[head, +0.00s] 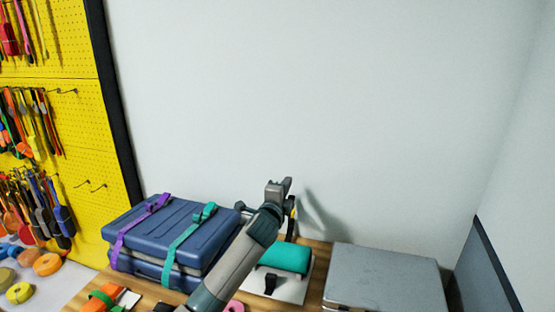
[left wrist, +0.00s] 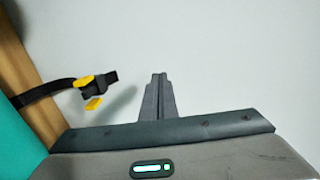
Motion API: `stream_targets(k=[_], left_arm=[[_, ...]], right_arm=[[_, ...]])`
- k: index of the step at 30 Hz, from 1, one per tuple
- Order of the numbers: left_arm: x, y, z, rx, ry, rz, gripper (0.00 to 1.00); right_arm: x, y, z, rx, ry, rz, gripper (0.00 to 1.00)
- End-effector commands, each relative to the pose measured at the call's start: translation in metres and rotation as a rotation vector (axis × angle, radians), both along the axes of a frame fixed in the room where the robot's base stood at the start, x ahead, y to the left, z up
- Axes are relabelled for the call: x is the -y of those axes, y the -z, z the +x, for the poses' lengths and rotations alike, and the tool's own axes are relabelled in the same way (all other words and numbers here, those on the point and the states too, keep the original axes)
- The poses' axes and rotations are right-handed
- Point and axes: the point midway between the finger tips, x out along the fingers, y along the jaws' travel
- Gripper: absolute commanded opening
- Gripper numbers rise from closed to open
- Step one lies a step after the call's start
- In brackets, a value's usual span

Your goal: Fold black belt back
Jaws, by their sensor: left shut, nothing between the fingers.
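The black belt (left wrist: 45,92) shows in the left wrist view as a dark band running from the teal roll (left wrist: 15,140) at the left. It carries a yellow and black buckle (left wrist: 84,82), with a short dark end beyond it. In the head view a black piece (head: 270,284) hangs at the front of the teal roll (head: 285,257), over a white board (head: 288,289). My left gripper (head: 280,187) is raised above and behind the roll, its fingers (left wrist: 158,80) shut and empty, apart from the buckle. My arm hides part of the belt. My right gripper is out of view.
A blue case (head: 165,240) with purple and teal straps stands left of my arm. A grey flat case (head: 385,278) lies to the right. A yellow pegboard (head: 60,110) with hanging straps is at the left. The air before the white wall is clear.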

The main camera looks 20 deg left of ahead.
Motion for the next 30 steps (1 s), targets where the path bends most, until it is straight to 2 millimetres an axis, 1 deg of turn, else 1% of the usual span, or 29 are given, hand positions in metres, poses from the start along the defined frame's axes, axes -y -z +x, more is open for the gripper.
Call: stream_targets(k=[4, 7, 15, 21, 26, 30], left_arm=[[-0.001, -0.02, -0.015, 0.005, 0.001, 0.002, 0.0], [-0.001, -0.035, -0.025, 0.006, 0.002, 0.001, 0.0], [-0.002, -0.079, -0.056, 0.006, 0.001, 0.0, 0.0], [-0.002, -0.109, -0.079, 0.005, 0.002, 0.0, 0.0], [-0.002, -0.126, -0.09, 0.004, 0.002, 0.0, 0.0], [-0.003, -0.133, -0.096, 0.002, 0.001, 0.001, 0.0]], right_arm=[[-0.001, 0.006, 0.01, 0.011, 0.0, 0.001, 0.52], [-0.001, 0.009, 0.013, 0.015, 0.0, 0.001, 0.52], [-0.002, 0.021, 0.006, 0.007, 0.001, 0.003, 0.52], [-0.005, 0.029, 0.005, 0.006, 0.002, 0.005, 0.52], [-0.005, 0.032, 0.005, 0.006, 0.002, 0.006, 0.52], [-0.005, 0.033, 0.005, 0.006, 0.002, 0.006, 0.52]])
